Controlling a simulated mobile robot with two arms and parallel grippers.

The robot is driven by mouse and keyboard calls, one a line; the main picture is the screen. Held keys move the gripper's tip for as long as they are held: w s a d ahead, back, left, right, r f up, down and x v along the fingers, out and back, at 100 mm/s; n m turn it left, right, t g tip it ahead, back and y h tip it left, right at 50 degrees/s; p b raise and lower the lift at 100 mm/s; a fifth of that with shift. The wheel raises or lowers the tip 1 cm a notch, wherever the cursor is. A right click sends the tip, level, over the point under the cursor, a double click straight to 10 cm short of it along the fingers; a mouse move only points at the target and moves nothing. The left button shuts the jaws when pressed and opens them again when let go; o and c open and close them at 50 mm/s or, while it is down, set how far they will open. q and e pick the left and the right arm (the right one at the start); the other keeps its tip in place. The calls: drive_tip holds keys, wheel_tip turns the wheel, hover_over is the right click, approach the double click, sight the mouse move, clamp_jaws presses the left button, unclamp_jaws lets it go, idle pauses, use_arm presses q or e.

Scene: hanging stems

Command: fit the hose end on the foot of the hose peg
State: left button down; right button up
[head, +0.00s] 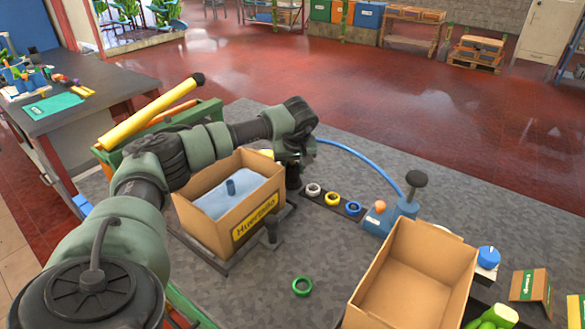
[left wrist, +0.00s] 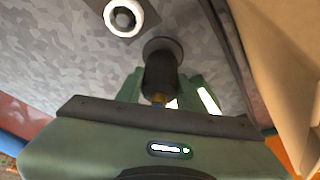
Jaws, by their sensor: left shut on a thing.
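My left gripper (head: 291,158) is above the floor just behind the cardboard box, fingers pointing down. A blue hose (head: 350,153) arcs from the blue pump-like unit (head: 392,217) to this gripper. The hose end in the jaws is mostly hidden by the wrist in the head view. In the left wrist view the gripper (left wrist: 165,97) is shut around a dark cylinder (left wrist: 162,72) with a wider round rim. A dark upright post (head: 293,180), apparently the hose peg, shows directly below the gripper. I cannot tell whether hose end and peg touch. My right gripper is out of view.
A dark strip (head: 352,209) with white, yellow and blue rings lies right of the gripper. A cardboard box (head: 215,226) with a blue lining stands close in front. An empty open box (head: 378,298) stands front right. A green ring (head: 302,286) lies on the grey floor.

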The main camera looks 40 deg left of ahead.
use_arm(q)
drive_tip(key=shift+f, duration=0.55)
idle(0.4)
drive_tip(key=c, duration=0.8)
unclamp_jaws()
drive_tip(key=shift+o, duration=0.2)
drive_tip(key=o, duration=0.3)
drive_tip(key=shift+o, duration=0.2)
drive_tip(key=shift+r, duration=0.15)
drive_tip(key=shift+r+p, duration=1.15)
drive_tip(key=shift+r, duration=0.2)
